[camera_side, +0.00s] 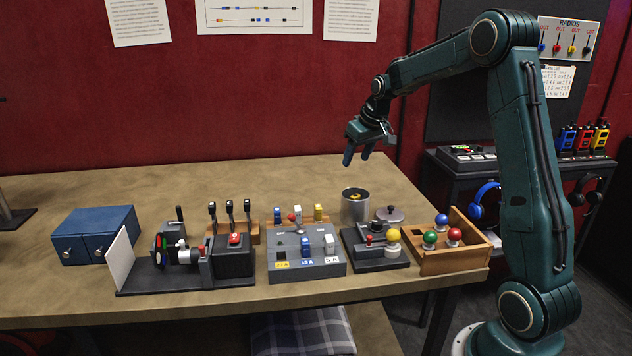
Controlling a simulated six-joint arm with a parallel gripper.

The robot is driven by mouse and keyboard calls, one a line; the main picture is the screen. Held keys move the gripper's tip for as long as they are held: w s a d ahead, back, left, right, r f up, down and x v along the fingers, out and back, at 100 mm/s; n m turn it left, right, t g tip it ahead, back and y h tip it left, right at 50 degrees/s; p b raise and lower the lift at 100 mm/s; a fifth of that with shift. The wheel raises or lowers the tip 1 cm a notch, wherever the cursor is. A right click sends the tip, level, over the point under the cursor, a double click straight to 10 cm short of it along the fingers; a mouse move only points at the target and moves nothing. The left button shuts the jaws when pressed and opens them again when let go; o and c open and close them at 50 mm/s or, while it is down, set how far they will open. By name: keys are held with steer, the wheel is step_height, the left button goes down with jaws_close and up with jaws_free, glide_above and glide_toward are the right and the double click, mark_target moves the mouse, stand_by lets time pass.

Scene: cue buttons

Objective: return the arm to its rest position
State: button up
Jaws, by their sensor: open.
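My gripper (357,158) hangs in the air above the back right part of the table, with its two fingers pointing down and apart. It is open and nothing shows between the fingers. It is above and behind a metal can (355,208) and does not appear to touch anything. My arm reaches in from the right, bent at the elbow, with the forearm sloping down to the left.
On the wooden table (130,190) stand a blue two-door box (96,234), a lamp device with a red button (234,240), a grey switch box (305,262), a black lever base (375,250) and a wooden tray with coloured balls (470,258). The back of the table is clear.

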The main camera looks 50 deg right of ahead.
steer(key=s+a+r+n, duration=0.1)
steer(key=s+a+r, duration=0.35)
steer(key=a, duration=0.45)
steer(key=s+a+r+n, duration=0.1)
steer(key=s+a+r, duration=0.4)
steer(key=a, duration=0.4)
steer(key=s+a+f, duration=0.1)
steer(key=s+a, duration=0.4)
steer(key=s, duration=0.4)
steer(key=s+a+f+n+t+y, duration=0.1)
steer(key=s+a+f, duration=0.1)
steer(key=s+a, duration=0.3)
steer(key=s, duration=0.3)
steer(key=shift+s+f, duration=0.3)
steer(key=shift+s, duration=0.05)
